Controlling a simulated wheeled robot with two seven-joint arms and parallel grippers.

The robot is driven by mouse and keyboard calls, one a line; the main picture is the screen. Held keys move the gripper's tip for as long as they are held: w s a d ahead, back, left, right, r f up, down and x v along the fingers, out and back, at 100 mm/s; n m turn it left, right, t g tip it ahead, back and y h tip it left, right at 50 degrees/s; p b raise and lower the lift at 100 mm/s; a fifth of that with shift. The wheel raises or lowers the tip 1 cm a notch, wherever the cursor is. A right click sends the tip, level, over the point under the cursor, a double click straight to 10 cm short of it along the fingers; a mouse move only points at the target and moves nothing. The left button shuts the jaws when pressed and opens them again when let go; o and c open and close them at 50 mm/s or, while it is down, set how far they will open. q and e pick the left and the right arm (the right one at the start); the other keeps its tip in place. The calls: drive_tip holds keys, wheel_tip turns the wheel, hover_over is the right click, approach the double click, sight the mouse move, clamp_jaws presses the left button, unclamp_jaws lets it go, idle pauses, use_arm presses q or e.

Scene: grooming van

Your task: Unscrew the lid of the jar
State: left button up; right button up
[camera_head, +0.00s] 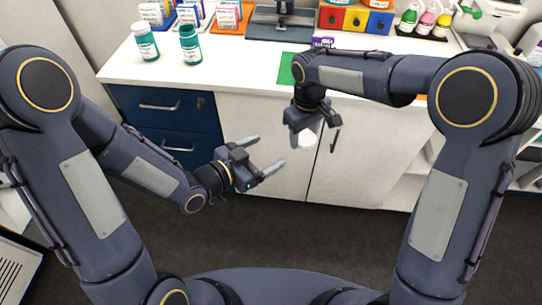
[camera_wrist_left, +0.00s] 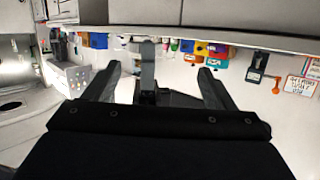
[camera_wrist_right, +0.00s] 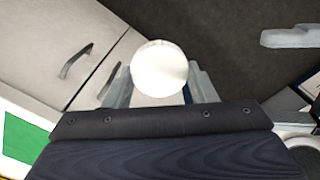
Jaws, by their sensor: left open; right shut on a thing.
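My right gripper (camera_head: 314,142) hangs in front of the counter, pointing down, and is shut on a white jar (camera_head: 309,138). In the right wrist view a plain, round white face of the jar (camera_wrist_right: 160,70) shows between the fingers. I cannot tell where its lid and body meet. My left gripper (camera_head: 271,151) is open and empty, to the left of the jar and a little lower, with its fingers pointing right. One of its grey fingers shows at the upper right of the right wrist view. The left wrist view shows its two spread fingers (camera_wrist_left: 157,82).
A white counter (camera_head: 240,85) runs behind the grippers, above blue drawers (camera_head: 160,125) and white cupboard doors (camera_head: 255,115). Two teal bottles, one white-capped (camera_head: 145,42) and one teal-capped (camera_head: 190,45), stand at its left. A green mat (camera_head: 286,68) lies near its front edge.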

sight(302, 141)
use_arm(q)
drive_tip(key=shift+h, duration=0.7)
drive_tip(key=x, duration=0.4)
drive_tip(key=s+d+x, duration=0.1)
drive_tip(key=x, duration=0.8)
drive_tip(key=shift+s+d, duration=0.3)
drive_tip(key=shift+s, duration=0.1)
drive_tip(key=shift+s+m, duration=0.1)
drive_tip(key=shift+m, duration=0.2)
drive_tip(key=c, duration=1)
drive_tip(key=shift+c, duration=0.2)
use_arm(e)
drive_tip(key=o, duration=1.2)
drive_tip(key=shift+c, duration=0.2)
drive_tip(key=shift+a, duration=0.1)
use_arm(q)
drive_tip(key=shift+a, duration=0.1)
use_arm(e)
drive_tip(key=shift+s+a, duration=0.1)
drive_tip(key=shift+s, duration=0.1)
